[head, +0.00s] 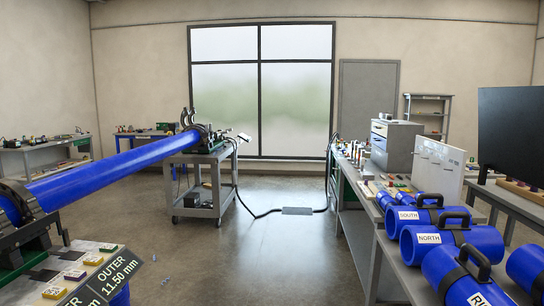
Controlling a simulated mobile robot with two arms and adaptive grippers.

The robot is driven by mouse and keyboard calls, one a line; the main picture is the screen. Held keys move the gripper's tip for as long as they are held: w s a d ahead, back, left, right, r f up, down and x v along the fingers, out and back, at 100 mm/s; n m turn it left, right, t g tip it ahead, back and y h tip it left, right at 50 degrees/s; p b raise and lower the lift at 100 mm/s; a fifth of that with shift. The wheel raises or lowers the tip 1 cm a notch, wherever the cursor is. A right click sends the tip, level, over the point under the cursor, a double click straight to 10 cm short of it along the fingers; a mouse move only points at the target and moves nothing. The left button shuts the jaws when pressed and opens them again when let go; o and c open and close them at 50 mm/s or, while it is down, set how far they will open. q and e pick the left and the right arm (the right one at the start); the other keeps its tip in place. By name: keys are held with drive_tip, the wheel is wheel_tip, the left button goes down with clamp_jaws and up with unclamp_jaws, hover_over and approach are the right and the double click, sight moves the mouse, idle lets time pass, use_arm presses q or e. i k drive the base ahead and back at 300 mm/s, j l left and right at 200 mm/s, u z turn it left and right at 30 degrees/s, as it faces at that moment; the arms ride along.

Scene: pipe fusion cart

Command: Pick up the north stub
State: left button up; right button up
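The north stub (484,239) is a short, thick blue pipe with a white NORTH label and a black strap with a handle on top. It lies on the grey bench at the right, between the south stub (396,228) behind it and another blue stub in front. Neither of my grippers shows in the head view, and nothing is seen touching the north stub. Its lower side is partly hidden by the front stub.
The front stub (437,264) has a partly cut-off label. More blue pipe (524,262) lies at the right edge. A long blue pipe (110,170) runs to the cart (205,183) at left.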

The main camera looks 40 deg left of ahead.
sight(416, 241)
drive_tip(key=u, duration=1.65)
drive_tip(key=z, duration=1.7)
drive_tip(key=i+j+z, duration=0.2)
drive_tip(key=z, duration=0.25)
drive_tip(key=i+j+z, duration=0.15)
drive_tip(key=z, duration=0.3)
